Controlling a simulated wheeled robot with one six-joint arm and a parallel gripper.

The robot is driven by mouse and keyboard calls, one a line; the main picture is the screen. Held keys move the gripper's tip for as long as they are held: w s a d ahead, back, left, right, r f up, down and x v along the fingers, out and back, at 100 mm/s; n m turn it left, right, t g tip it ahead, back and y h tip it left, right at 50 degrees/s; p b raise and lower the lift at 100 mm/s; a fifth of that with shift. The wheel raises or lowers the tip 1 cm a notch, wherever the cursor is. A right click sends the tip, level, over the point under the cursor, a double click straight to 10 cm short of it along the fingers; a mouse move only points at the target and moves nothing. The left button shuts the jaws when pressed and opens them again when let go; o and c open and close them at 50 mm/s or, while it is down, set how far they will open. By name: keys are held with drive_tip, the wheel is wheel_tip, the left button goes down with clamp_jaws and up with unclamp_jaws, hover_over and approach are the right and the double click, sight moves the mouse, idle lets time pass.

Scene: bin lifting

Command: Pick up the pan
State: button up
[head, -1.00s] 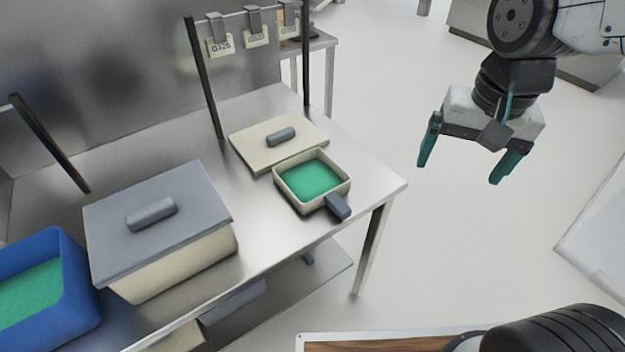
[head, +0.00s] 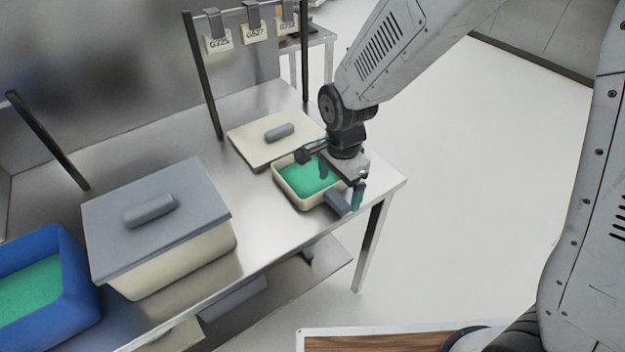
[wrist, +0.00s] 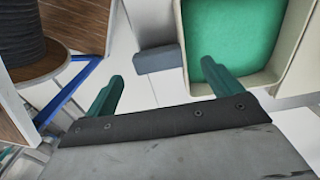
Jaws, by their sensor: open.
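The pan (head: 285,187) is a small square cream dish with green contents and a grey handle (head: 337,203). It sits near the right front corner of the metal table, its handle pointing to the front edge. My gripper (head: 341,187) is open above the handle side of the pan and partly covers it in the head view. In the wrist view the pan (wrist: 299,52) fills the upper right, and its handle (wrist: 158,59) lies ahead of the gap between my open fingers (wrist: 162,85). The fingers hold nothing.
A flat cream lid (head: 255,142) with a grey knob lies behind the pan. A large cream bin with a grey lid (head: 170,225) and a blue bin (head: 72,265) stand to the left. Hanging tags (head: 254,35) are on a rail at the back.

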sight(338, 197)
wheel_tip(338, 197, down, 4)
drive_tip(key=shift+f, duration=0.25)
drive_tip(key=c, duration=1.1)
drive_tip(key=shift+r, duration=0.1)
